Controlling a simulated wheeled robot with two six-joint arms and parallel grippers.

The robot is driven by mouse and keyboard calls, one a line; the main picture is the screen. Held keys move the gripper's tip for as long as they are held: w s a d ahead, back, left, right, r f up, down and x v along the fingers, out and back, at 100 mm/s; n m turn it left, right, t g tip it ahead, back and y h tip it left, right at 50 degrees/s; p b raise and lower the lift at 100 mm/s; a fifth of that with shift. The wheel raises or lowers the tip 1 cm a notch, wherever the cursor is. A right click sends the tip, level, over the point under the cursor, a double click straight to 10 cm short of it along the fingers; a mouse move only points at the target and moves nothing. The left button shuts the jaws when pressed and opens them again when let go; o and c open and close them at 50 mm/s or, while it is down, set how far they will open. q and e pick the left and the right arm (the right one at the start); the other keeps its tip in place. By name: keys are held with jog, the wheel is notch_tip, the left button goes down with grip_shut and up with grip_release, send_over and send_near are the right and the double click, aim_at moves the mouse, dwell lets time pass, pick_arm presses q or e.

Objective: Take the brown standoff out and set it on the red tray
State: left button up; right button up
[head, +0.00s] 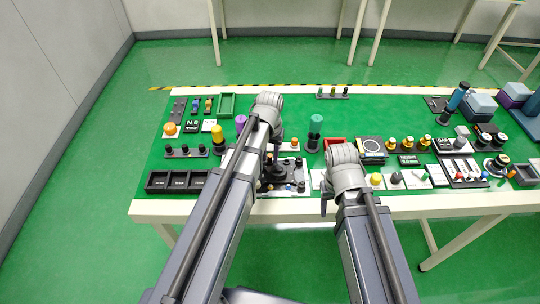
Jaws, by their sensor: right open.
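The red tray (334,141) lies on the green work table, just behind my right wrist, which hides part of it. I cannot pick out the brown standoff; several small dark and coloured pieces stand on a light plate (297,189) near the table's front, partly hidden by my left arm. My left gripper (275,152) points down above the far side of this plate; its fingers are too small and covered to judge. My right gripper (325,207) is open, near the table's front edge, right of the plate, with nothing visible in it.
A black three-part bin (175,182) sits at the front left. A green tray (227,104) lies at the back left. A tall teal-topped cylinder (316,125) stands beside the red tray. Gauges and small parts crowd the right; the back middle is mostly clear.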

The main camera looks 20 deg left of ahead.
aim_at(270, 155)
pick_arm(q)
grip_shut()
jog(key=n, duration=0.6)
jog(key=shift+n, duration=0.4)
jog(key=n, duration=0.6)
jog(key=shift+r+n, duration=0.1)
jog(key=shift+n, duration=0.3)
jog(key=shift+r+p, duration=0.25)
jog(key=shift+p, duration=0.1)
jog(key=shift+r+p, duration=1.2)
